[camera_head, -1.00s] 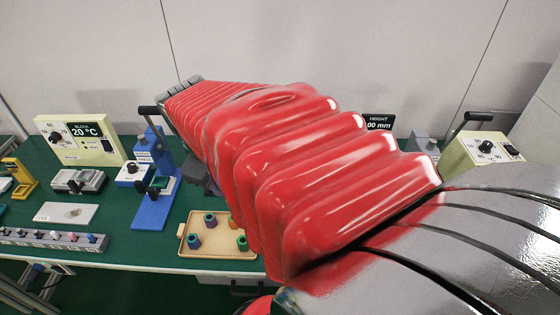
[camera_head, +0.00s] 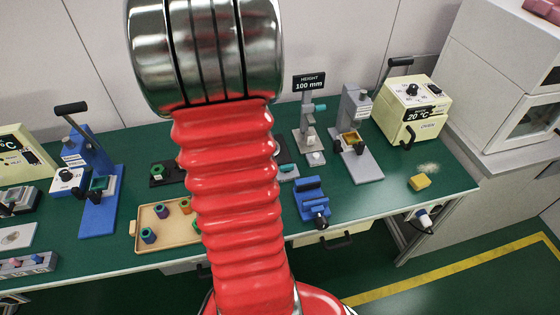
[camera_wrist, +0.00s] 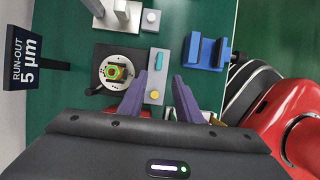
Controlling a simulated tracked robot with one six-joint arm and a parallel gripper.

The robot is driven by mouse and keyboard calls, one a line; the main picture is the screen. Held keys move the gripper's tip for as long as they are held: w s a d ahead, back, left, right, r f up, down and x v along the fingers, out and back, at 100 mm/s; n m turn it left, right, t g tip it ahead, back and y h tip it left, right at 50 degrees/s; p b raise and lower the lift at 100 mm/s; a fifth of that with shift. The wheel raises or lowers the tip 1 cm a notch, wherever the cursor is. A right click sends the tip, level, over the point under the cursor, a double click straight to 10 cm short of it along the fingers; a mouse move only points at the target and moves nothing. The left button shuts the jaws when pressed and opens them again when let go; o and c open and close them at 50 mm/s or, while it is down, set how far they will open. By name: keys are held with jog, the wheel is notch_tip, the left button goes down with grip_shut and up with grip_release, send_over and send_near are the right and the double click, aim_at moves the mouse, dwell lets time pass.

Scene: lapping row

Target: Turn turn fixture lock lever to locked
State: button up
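In the wrist view a black fixture plate (camera_wrist: 103,52) carries a round silver chuck with a green and orange ring (camera_wrist: 116,71). A short black lever (camera_wrist: 92,91) sticks out at the chuck's lower left; I cannot read its lock state. Part of this fixture seems to show left of my arm in the head view (camera_head: 157,182). My gripper (camera_wrist: 160,77) has two purple fingers spread apart with nothing between them. It points down over the bench, right of the chuck and apart from the lever. The gripper is hidden in the head view.
A grey block with a teal bar (camera_wrist: 158,61) and yellow button lies below the fingers. A blue holder (camera_wrist: 205,63) stands to the right. A run-out sign (camera_wrist: 24,58) is at left. A wooden tray (camera_head: 137,240) with coloured pieces lies left of my arm.

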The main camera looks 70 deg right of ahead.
aim_at(287, 166)
jog(key=x, duration=1.3)
jog(key=shift+d+f, duration=0.1)
jog(key=shift+f, duration=0.25)
jog(key=shift+c, duration=0.2)
